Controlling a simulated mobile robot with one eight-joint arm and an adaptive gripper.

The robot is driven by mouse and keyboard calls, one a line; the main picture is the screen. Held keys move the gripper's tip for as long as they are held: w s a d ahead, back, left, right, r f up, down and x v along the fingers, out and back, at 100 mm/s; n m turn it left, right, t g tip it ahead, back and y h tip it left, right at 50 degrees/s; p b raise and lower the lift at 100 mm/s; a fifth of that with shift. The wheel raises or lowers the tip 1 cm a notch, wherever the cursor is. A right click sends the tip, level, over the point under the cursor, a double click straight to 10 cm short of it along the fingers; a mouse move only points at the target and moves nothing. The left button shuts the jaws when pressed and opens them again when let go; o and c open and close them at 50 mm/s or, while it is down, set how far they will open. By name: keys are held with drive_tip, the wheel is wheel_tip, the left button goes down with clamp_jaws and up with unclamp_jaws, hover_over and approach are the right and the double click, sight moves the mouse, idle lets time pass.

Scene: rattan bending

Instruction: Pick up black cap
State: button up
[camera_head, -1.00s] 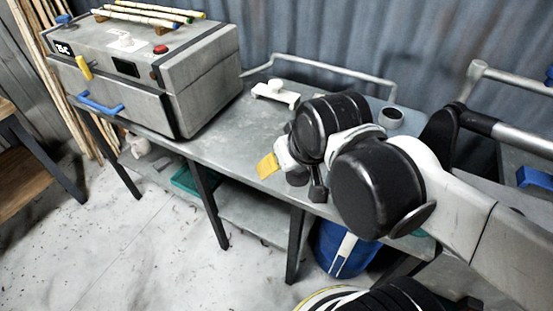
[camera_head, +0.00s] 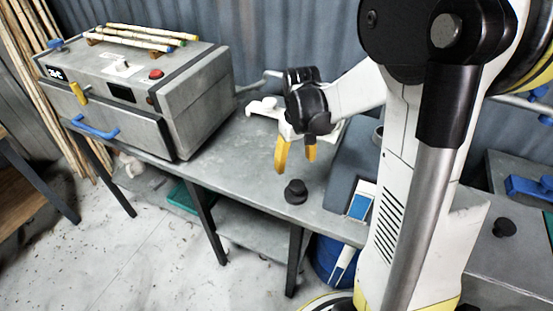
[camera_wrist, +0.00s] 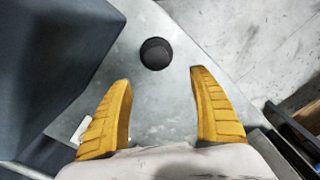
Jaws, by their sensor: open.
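A small black cap (camera_head: 295,191) stands on the grey metal table near its front edge, in the head view. In the wrist view the cap (camera_wrist: 156,53) looks round and dark, and lies just beyond the fingertips, roughly centred between them. My gripper (camera_head: 297,158) has yellow fingers and hangs above the table behind the cap, fingers pointing down. In the wrist view my gripper (camera_wrist: 162,75) is open and empty, with bare table between the fingers. A second black cap-like piece (camera_head: 504,227) sits on a surface at the far right.
A grey box machine (camera_head: 140,85) with bamboo sticks on top stands on the left of the table (camera_head: 225,178). A dark panel (camera_wrist: 50,60) lies left of the cap in the wrist view. The table left of the cap is clear.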

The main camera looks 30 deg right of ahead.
sight(296, 184)
wheel_tip(296, 184, down, 6)
drive_tip(key=shift+d+r+b, duration=0.1)
drive_tip(key=shift+d+b, duration=0.05)
drive_tip(key=shift+b, duration=0.8)
drive_tip(key=shift+s+d+f+b, duration=0.1)
drive_tip(key=shift+f+b, duration=0.5)
drive_tip(key=shift+f, duration=0.8)
drive_tip(key=shift+s+d+f+b, duration=0.1)
drive_tip(key=shift+f+b, duration=0.45)
drive_tip(key=shift+f, duration=0.85)
drive_tip(key=c, duration=1.4)
drive_tip(key=shift+r, duration=0.15)
